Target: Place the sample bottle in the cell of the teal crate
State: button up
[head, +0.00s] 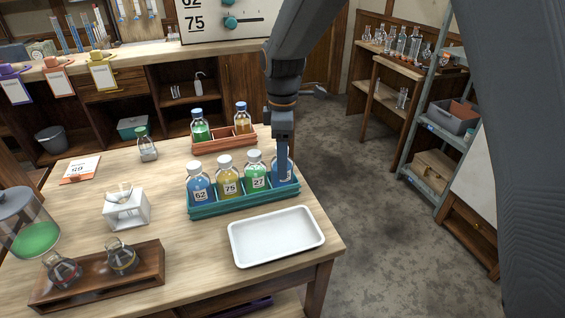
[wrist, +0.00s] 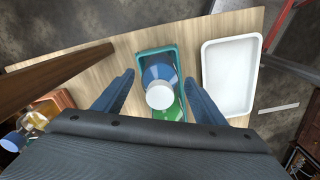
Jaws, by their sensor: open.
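The teal crate (head: 245,204) stands on the wooden table; its rim also shows in the wrist view (wrist: 181,55). A blue bottle with a white cap (wrist: 160,92), seemingly the sample bottle, stands upright in the crate's right end cell. In the head view this bottle (head: 291,168) is mostly hidden behind my gripper (head: 283,174). In the wrist view my open gripper (wrist: 158,76) has one finger on each side of the bottle, with gaps showing. Blue bottle 62 (head: 200,187), yellow bottle 75 (head: 229,181) and green bottle 27 (head: 255,175) fill the other cells.
A white tray (head: 276,238) lies in front of the crate. A terracotta crate (head: 222,140) with two bottles stands behind it. A wooden flask rack (head: 100,281), a white stand (head: 126,212) and a small flask (head: 147,150) are on the left. The table's right edge is close.

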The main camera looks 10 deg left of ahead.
notch_tip(320, 180, up, 10)
jog(key=shift+r+b, duration=0.2)
jog(key=shift+b, duration=0.45)
jog(key=s+d+f+m, duration=0.4)
jog(key=d+m, duration=0.1)
jog(key=d, duration=0.4)
jog(key=s+d+f+m, duration=0.3)
jog(key=d+m, duration=0.2)
jog(key=d, duration=0.3)
jog(key=s+d+f+m, duration=0.6)
jog(key=s+d+m, duration=0.3)
jog(key=s, duration=0.3)
jog(key=shift+d, duration=0.4)
